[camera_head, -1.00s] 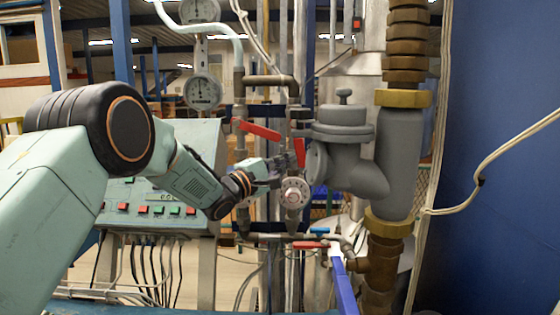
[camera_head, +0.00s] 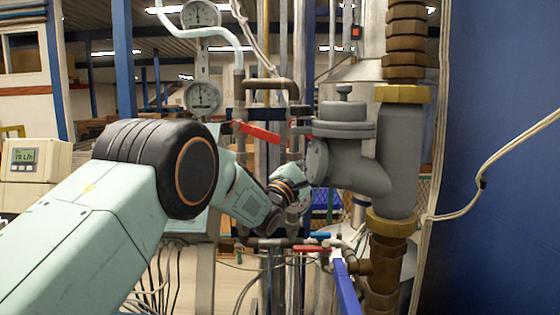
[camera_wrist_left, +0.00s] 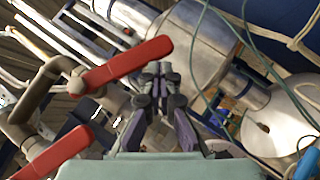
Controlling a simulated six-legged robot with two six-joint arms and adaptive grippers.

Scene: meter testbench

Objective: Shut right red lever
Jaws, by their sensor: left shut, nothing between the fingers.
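In the head view, the left red lever (camera_head: 257,132) slants down to the right from its pipe. The right red lever, beside the grey valve body, is barely visible there behind my wrist. In the left wrist view, two red levers lie roughly parallel: one (camera_wrist_left: 125,66) close beside the fingers, the other (camera_wrist_left: 55,152) at lower left. I take the nearer one as the right lever.
A large grey valve body (camera_head: 345,150) and brass-fitted pipe (camera_head: 398,160) stand close right of the gripper. Gauges (camera_head: 203,97) hang above left. Small blue and red handles (camera_head: 310,248) sit below. A blue wall (camera_head: 500,200) closes the right side.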

